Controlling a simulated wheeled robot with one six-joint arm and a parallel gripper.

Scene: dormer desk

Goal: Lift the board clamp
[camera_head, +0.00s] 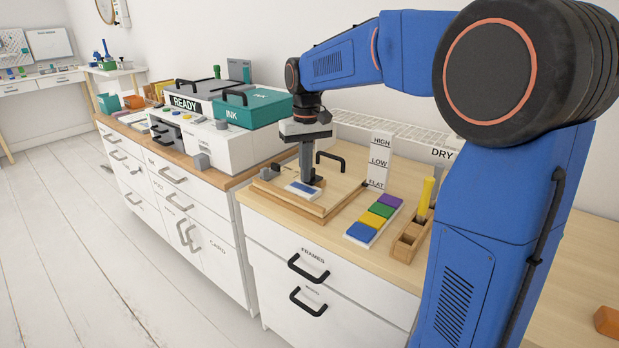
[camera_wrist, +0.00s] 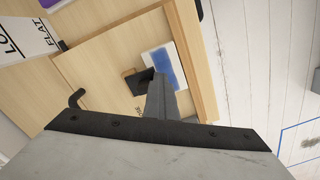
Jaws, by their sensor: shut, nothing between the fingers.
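A pale wooden board (camera_head: 280,196) lies on the desk, with a raised black handle (camera_head: 330,156) at its back; the handle also shows in the wrist view (camera_wrist: 76,98). A white card with a blue patch (camera_head: 302,189) lies on the board near its front; it also shows in the wrist view (camera_wrist: 163,66). My gripper (camera_head: 308,182) points down over the card's edge. It is shut and empty. A small brown piece (camera_wrist: 129,74) sits beside the dark fingertip in the wrist view. I cannot tell if this is the board clamp, or whether my fingertip touches it.
A colored strip (camera_head: 374,218) and a wooden holder with a yellow stick (camera_head: 426,196) stand right of the board. A HIGH, LOW, FLAT sign (camera_head: 379,160) and a white DRY rack (camera_head: 400,133) stand behind. A teal INK box (camera_head: 253,108) is at the left.

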